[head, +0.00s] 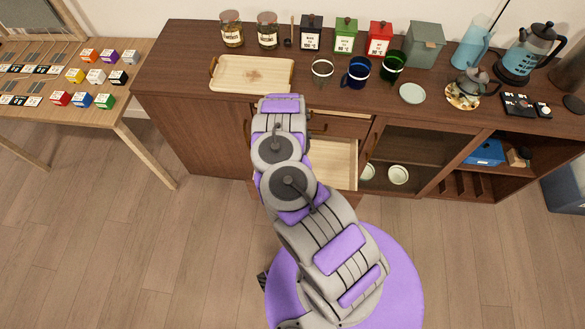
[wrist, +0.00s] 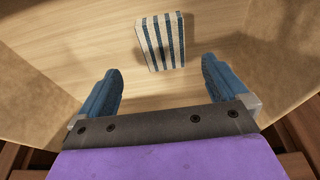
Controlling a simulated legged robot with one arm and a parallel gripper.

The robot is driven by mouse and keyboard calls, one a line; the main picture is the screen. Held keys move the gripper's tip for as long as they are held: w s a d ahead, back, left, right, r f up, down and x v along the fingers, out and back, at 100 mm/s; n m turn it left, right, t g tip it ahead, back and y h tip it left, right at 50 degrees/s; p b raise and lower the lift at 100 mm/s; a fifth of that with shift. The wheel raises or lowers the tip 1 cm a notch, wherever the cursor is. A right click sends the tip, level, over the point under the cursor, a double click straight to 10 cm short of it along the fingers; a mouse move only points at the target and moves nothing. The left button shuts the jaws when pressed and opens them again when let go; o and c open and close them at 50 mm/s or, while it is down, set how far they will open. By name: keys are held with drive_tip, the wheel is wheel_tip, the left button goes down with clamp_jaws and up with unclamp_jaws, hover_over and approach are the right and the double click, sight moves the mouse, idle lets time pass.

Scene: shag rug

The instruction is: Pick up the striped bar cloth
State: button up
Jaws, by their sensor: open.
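The striped bar cloth (wrist: 160,42) is a small folded piece with blue and white stripes. In the wrist view it lies on the wooden floor of an open drawer, ahead of my gripper. My gripper (wrist: 163,85) is open and empty, with its two blue fingers to the lower left and lower right of the cloth. The cloth is apart from both fingers. In the head view my arm covers part of the open drawer (head: 338,160), and neither the cloth nor my fingertips can be seen there.
The drawer walls (wrist: 285,75) stand close on the sides. Above the drawer, the sideboard top (head: 190,60) holds a wooden tray (head: 236,86), several cups, canisters and jars. White bowls (head: 398,174) sit in the cabinet right of the drawer. A side table (head: 120,110) with coloured blocks stands left.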

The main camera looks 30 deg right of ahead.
drive_tip(key=b+x, duration=0.1)
drive_tip(key=x, duration=0.1)
drive_tip(key=shift+w+a+f, duration=0.15)
drive_tip(key=shift+f, duration=0.25)
drive_tip(key=b+x, duration=0.1)
drive_tip(key=x, duration=0.2)
drive_tip(key=b+x, duration=0.1)
drive_tip(key=x, duration=0.1)
drive_tip(key=shift+w+d+r+b, duration=0.1)
drive_tip(key=shift+w+d+b, duration=0.2)
drive_tip(key=shift+w, duration=0.05)
drive_tip(key=shift+a+f, duration=0.1)
drive_tip(key=shift+f, duration=0.1)
drive_tip(key=c, duration=1.1)
drive_tip(key=shift+c, duration=0.2)
drive_tip(key=shift+r, duration=0.15)
